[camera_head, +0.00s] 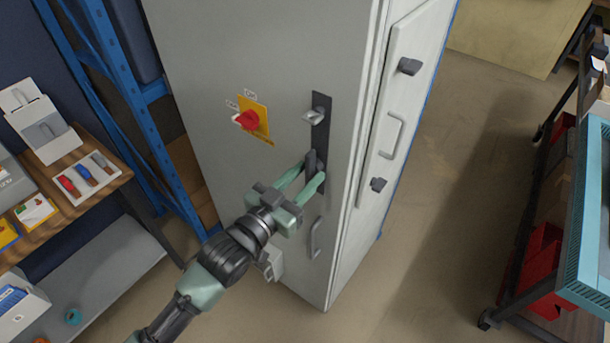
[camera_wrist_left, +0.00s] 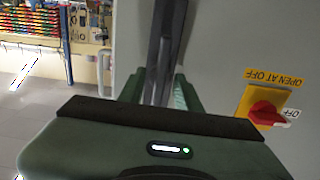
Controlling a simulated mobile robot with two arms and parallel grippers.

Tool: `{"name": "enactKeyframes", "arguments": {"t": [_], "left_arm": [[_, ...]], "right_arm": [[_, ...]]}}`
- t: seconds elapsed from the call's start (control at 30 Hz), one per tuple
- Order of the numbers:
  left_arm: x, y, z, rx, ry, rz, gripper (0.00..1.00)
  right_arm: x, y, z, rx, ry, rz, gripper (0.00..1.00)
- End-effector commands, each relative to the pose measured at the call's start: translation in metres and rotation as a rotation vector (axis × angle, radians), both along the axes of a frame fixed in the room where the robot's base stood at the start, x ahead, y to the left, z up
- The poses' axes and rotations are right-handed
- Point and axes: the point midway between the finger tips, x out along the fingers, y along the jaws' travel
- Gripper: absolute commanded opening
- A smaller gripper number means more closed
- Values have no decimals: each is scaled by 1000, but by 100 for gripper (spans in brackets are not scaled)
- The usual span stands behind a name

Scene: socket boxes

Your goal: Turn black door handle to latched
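The black door handle (camera_head: 311,160) stands on a dark upright plate on the grey cabinet's front. In the left wrist view a dark upright bar, which looks like the handle (camera_wrist_left: 163,50), lies between my fingers. My left gripper (camera_head: 313,177) is at the handle with one green finger on each side of it. The fingers also show in the left wrist view (camera_wrist_left: 160,92). Whether both fingers press on the handle I cannot tell. The handle's lower part is partly hidden by the gripper. My right gripper is in neither view.
A red rotary switch (camera_head: 247,120) on a yellow plate sits left of the handle. A silver lever (camera_head: 315,115) is above and a grey pull handle (camera_head: 316,238) below. Blue racking (camera_head: 127,90) stands left, a trolley (camera_head: 578,260) far right. The floor right of the cabinet is clear.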

Motion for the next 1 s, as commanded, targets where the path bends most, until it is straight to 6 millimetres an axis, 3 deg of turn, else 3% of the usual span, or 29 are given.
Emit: {"name": "enactKeyframes", "arguments": {"t": [0.2, 0.63, 1.0], "left_arm": [[-6, 5, -1, -1, 0, 0, 34], [-58, 42, -3, 0, 2, 0, 34], [-63, 46, 0, 0, 0, 0, 34]], "right_arm": [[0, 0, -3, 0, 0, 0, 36], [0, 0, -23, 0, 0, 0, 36], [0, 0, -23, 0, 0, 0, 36]]}}
